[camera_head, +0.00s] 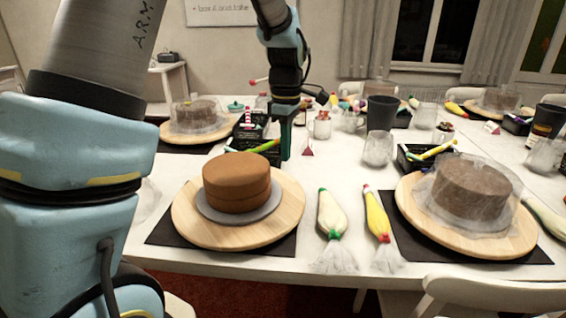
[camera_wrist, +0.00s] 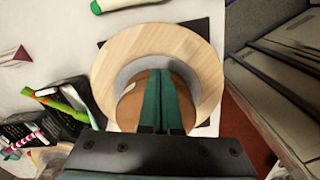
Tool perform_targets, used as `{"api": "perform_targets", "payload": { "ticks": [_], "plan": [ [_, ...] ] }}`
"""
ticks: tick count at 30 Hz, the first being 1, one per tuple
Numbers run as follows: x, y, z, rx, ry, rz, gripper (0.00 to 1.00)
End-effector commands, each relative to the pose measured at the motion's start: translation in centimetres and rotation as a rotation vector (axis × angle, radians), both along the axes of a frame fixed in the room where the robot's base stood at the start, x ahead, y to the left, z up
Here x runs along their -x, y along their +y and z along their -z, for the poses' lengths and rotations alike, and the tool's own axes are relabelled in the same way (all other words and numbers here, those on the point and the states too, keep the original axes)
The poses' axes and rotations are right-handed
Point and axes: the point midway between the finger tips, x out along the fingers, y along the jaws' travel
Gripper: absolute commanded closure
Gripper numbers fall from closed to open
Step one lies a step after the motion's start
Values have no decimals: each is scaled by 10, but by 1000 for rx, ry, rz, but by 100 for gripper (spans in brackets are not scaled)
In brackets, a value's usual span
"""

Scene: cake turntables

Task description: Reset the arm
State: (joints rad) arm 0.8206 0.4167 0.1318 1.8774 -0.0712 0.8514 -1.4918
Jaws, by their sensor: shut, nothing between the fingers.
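My gripper (camera_head: 286,152) is shut and empty, pointing down above the table just behind the brown layered cake (camera_head: 236,181). In the wrist view its green fingers (camera_wrist: 166,100) lie together across the cake (camera_wrist: 132,100) and hide part of it. The cake sits on a grey disc (camera_head: 243,214) on a round wooden turntable (camera_head: 190,222), which stands on a black mat (camera_head: 165,235).
Two piping bags, one white (camera_head: 332,214) and one yellow (camera_head: 377,218), lie right of the turntable. A wrapped cake (camera_head: 470,187) stands further right. A black tray (camera_head: 262,153) with pens, a dark cup (camera_head: 381,113) and glass jars crowd the table behind.

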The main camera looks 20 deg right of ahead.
Motion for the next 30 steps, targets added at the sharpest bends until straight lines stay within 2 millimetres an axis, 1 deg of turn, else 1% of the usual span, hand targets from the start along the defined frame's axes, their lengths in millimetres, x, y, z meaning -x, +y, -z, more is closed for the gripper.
{"api": "perform_targets", "payload": {
  "ticks": [5,8,11,12,14,15,17,18,21,24,25,28,29,30],
  "plan": [
    [0,3,-4,-1,1,3,100],
    [-4,20,-4,5,-5,38,100],
    [-9,59,-2,15,-15,129,100],
    [-9,80,-1,19,-22,181,100],
    [-7,114,1,21,-36,270,100],
    [-4,136,3,22,-47,334,100],
    [3,167,6,21,-64,430,100],
    [9,187,8,17,-76,494,100],
    [28,229,13,2,-101,648,100],
    [47,260,18,-19,-119,774,100],
    [52,267,20,-24,-123,806,100],
    [65,282,23,-40,-132,884,100],
    [67,285,24,-43,-134,901,98],
    [69,288,24,-47,-135,916,93]
  ]
}}
